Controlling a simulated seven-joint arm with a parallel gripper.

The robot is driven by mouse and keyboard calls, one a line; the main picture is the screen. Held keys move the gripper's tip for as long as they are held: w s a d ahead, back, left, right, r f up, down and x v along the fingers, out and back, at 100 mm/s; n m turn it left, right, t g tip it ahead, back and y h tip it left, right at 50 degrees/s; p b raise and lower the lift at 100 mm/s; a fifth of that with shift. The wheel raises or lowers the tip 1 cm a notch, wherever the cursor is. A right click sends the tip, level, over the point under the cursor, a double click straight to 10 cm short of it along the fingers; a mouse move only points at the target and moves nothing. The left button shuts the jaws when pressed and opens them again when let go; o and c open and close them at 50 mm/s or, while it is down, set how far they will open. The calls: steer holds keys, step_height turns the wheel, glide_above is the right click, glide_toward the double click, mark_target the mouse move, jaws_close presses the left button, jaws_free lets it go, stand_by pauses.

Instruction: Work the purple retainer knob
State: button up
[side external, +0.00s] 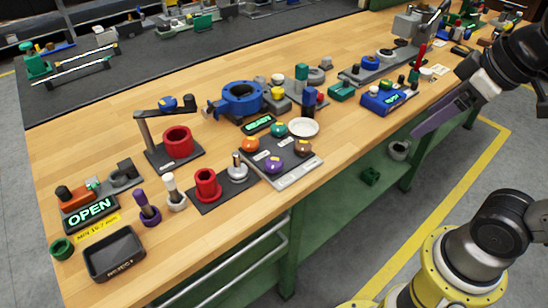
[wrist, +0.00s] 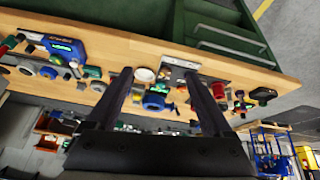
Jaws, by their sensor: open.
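The purple knob (side external: 274,165) sits at the front of a grey panel (side external: 297,172) on the wooden bench in the side view. An orange knob (side external: 250,144), a teal knob (side external: 279,129) and a brown knob (side external: 302,148) share that panel. My gripper (side external: 420,132) is at the right, beyond the bench's front edge and well apart from the purple knob. The wrist view shows its two dark fingers (wrist: 158,76) spread with nothing between them. The bench objects there are small, and I cannot pick out the purple knob.
Behind the panel stand a lit sign (side external: 259,125), a white dish (side external: 303,127) and a blue ring part (side external: 242,97). A red cylinder (side external: 207,185) is to its left. A purple peg (side external: 148,211) stands near a black tray (side external: 115,253). Bare wood lies right of the panel.

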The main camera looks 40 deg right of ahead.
steer(key=w+a+r+n+g, duration=0.15)
steer(key=w+r, duration=0.25)
steer(key=w, duration=0.4)
steer(key=n+g, duration=0.4)
steer(key=n, duration=0.1)
glide_above(274, 162)
step_height(274, 162, down, 10)
step_height(274, 162, down, 14)
steer(key=shift+r, duration=0.2)
jaws_close()
